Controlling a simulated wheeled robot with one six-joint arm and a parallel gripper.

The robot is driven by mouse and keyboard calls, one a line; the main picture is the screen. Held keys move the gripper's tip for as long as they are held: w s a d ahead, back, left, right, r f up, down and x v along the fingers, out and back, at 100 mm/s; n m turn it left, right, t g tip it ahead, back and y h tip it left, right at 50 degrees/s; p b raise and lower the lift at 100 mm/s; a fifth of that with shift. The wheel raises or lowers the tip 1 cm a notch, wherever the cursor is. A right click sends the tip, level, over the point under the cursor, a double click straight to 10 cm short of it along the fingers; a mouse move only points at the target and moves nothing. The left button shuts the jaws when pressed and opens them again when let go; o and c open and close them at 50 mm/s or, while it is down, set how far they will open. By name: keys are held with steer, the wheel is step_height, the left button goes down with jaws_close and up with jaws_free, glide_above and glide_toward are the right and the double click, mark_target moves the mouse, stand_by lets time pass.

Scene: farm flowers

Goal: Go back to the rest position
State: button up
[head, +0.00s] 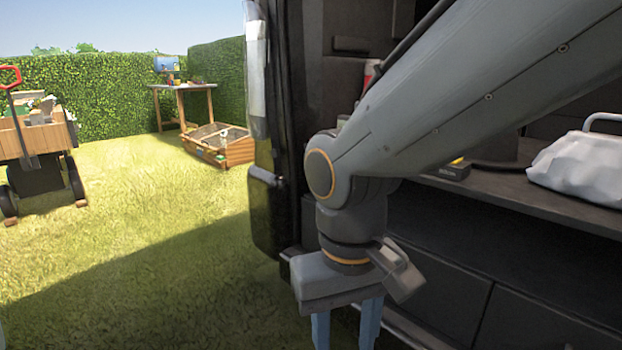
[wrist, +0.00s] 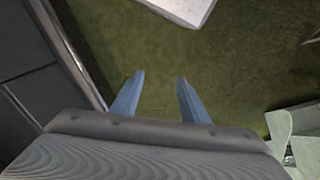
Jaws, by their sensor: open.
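My gripper (head: 345,330) hangs fingers-down in front of the dark van's open side in the head view. Its two blue fingers are apart, with nothing visible between them. The lower finger ends are cut off by the frame edge. In the wrist view my gripper (wrist: 160,80) is open and empty over the grass (wrist: 220,75). My arm reaches in from the upper right of the head view, bent down at the wrist.
The van's shelf (head: 500,190) holds a white bag (head: 580,168) and a small dark box (head: 455,170). Dark drawers (head: 540,325) sit below. A wagon (head: 38,140), a wooden planter box (head: 225,147) and a table (head: 183,88) stand on the lawn left. Open grass (head: 120,240) lies between.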

steer(key=s+a+f+n+y, duration=0.1)
steer(key=s+a+n+y, duration=0.15)
steer(key=s+a, duration=0.35)
steer(key=d+r+m+p, duration=0.2)
steer(key=d+r+p, duration=0.4)
steer(key=r+p, duration=0.3)
steer(key=w+d+r+m+h+p, duration=0.1)
steer(key=d+r+p, duration=0.6)
steer(key=p, duration=0.8)
steer(key=d+r+m+h+p, duration=0.1)
steer(key=d+r+m+p, duration=0.2)
steer(key=d+r+p, duration=0.4)
step_height(320, 180, up, 6)
steer(key=p, duration=0.6)
steer(key=shift+w+d+f, duration=0.2)
steer(key=shift+w, duration=0.1)
